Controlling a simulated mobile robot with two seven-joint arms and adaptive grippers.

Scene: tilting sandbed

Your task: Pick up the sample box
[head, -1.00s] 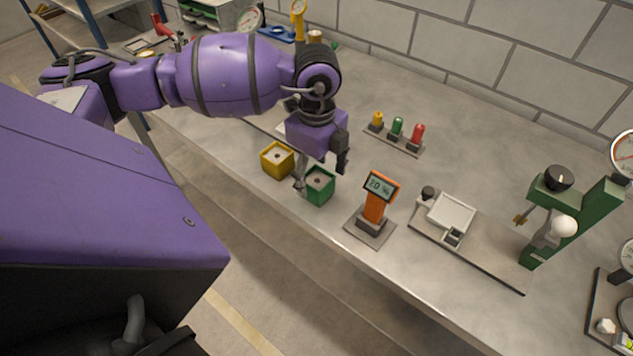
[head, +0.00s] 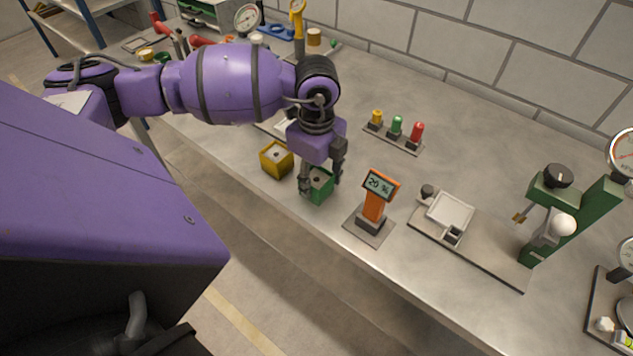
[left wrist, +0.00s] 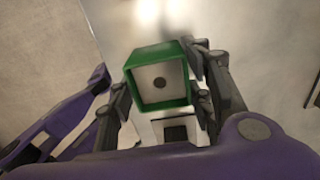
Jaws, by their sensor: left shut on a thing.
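The green open-topped box (head: 321,194) sits near the front edge of the grey bench, pale inside with a small dark spot. My left gripper (head: 322,180) points down over it, with one finger on each side, shut on it. The left wrist view shows the green box (left wrist: 156,56) upright between the two dark fingers (left wrist: 162,92). The box appears to rest on the bench; a gap beneath it cannot be made out. A similar yellow box (head: 276,160) stands just left of it. My right gripper is not in view.
An orange display post (head: 375,204) stands close to the right. Behind are yellow, green and red lamps on a plate (head: 395,136). A plate with a white tray (head: 452,212) and a green stand (head: 565,210) are farther right. The bench's front edge is close by.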

